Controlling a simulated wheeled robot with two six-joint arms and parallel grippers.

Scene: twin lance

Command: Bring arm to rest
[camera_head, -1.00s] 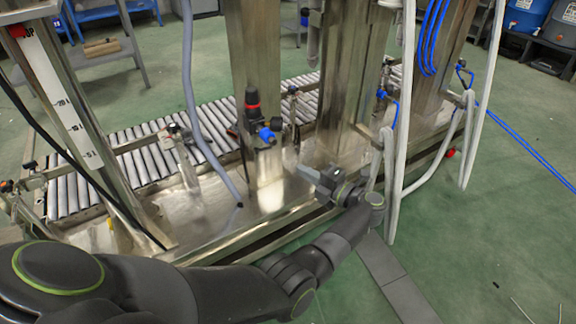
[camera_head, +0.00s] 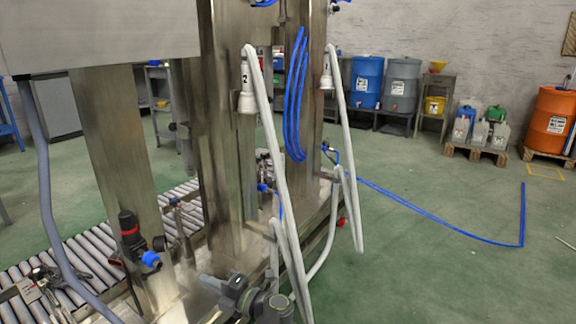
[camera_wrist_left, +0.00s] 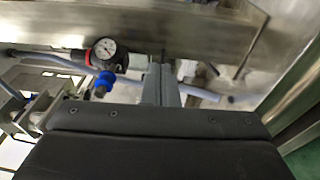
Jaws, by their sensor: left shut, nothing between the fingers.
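My left gripper (camera_head: 212,283) shows at the bottom of the head view, low in front of the steel machine frame, with nothing held. Most of its arm is below the picture. In the left wrist view the gripper's fingers (camera_wrist_left: 161,84) are together and empty, pointing at a steel beam (camera_wrist_left: 130,22). My right gripper is in neither view.
Two white lances, marked 2 (camera_head: 246,85) and 1 (camera_head: 328,72), hang on the columns with pale hoses looping down near my gripper. A roller conveyor (camera_head: 95,250) runs at the left. Drums (camera_head: 367,82) stand at the back.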

